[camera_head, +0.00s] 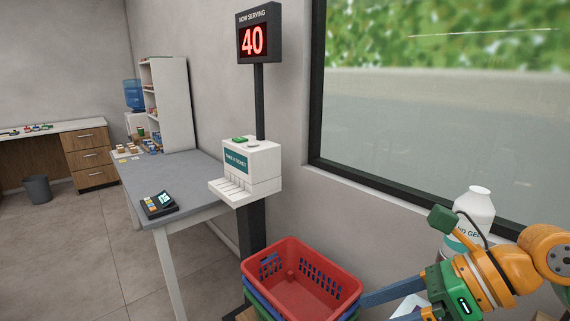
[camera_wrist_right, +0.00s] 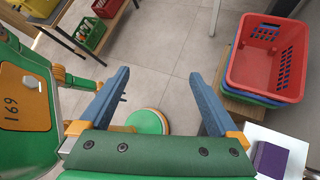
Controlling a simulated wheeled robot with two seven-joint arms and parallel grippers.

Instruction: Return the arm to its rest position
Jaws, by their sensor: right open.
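My right arm (camera_head: 490,275), orange and green, reaches in from the right edge in the head view. Its gripper (camera_head: 388,302) is low in that view, with a blue finger pointing left toward the red basket (camera_head: 300,283). In the right wrist view the gripper (camera_wrist_right: 160,76) has its two blue fingers wide apart, with only floor seen between them. It holds nothing. My left gripper is in neither view.
The red basket tops a stack of baskets, also at upper right in the wrist view (camera_wrist_right: 265,62). A white gel bottle (camera_head: 473,215) stands behind my right arm. A ticket dispenser (camera_head: 250,165) stands beside the grey table (camera_head: 185,178). A purple box (camera_wrist_right: 270,160) is at lower right.

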